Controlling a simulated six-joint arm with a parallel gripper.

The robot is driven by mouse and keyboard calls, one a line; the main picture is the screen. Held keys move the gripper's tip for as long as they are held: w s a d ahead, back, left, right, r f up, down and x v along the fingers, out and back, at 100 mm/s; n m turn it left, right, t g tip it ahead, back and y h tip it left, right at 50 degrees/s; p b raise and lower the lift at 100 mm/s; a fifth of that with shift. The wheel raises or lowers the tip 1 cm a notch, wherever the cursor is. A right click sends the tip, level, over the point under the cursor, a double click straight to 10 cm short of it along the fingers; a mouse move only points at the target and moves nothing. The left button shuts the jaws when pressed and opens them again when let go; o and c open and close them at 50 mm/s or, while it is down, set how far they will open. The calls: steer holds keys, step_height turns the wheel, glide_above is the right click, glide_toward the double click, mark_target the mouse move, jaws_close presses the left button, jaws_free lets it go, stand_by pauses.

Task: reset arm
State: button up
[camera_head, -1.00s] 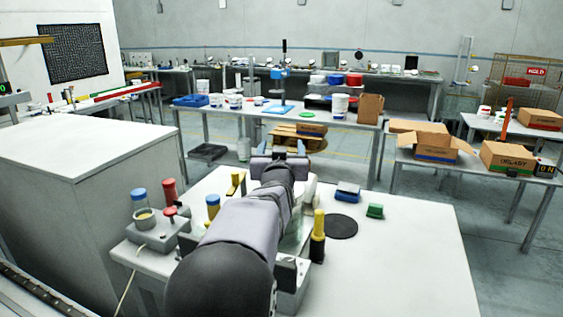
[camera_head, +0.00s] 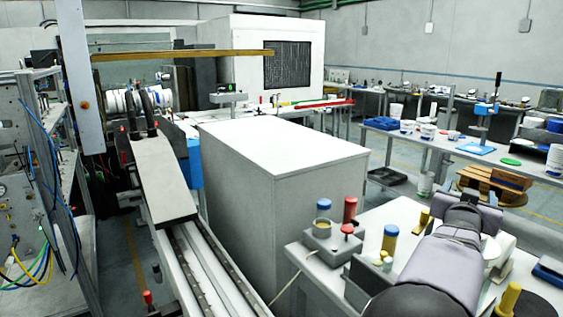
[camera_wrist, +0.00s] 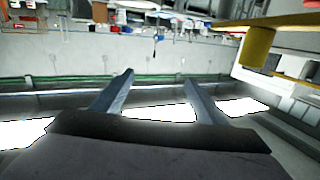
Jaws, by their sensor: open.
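My gripper (camera_head: 470,190) is at the far end of my arm, on the right of the head view, above the white worktable (camera_head: 405,210). In the wrist view, its two fingers (camera_wrist: 157,80) stand apart with nothing between them. The wrist view looks out across the room, which shows upside down, not at the tabletop. In the head view my arm hides part of the table, and the fingertips are small and hard to make out.
A yellow-topped black post (camera_head: 508,298) stands near my arm. A large grey cabinet (camera_head: 285,155) and a conveyor (camera_head: 215,270) lie left.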

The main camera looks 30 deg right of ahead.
steer(key=w+a+f+t+y+p, duration=0.1)
steer(key=w+a+t+y+p, duration=0.2)
steer(key=w+a, duration=0.75)
steer(key=w+a+f+n+g+y+p, duration=0.1)
steer(key=w+a+f+n+y, duration=0.2)
steer(key=a, duration=0.4)
steer(key=w+a+f+n+y, duration=0.1)
steer(key=w+a+f+y, duration=0.1)
steer(key=w+a+f, duration=0.3)
steer(key=w+a+f+n+g+y+p, duration=0.1)
steer(key=w+a+f+n+y, duration=0.15)
steer(key=a+f, duration=0.4)
steer(key=s+a+f+n+g+y+p, duration=0.1)
steer(key=s+a+f+n+y, duration=0.15)
steer(key=a, duration=0.55)
steer(key=s+a+f+n+g+y, duration=0.1)
steer(key=s+a+f, duration=0.15)
steer(key=a, duration=0.55)
steer(key=s+a+f+n+g+y+p, duration=0.2)
steer(key=s+a+f+n+g, duration=0.2)
steer(key=s+a, duration=0.9)
step_height(320, 180, down, 2)
steer(key=shift+s+f+g, duration=0.15)
steer(key=shift+s+g, duration=0.4)
steer(key=shift+g, duration=0.05)
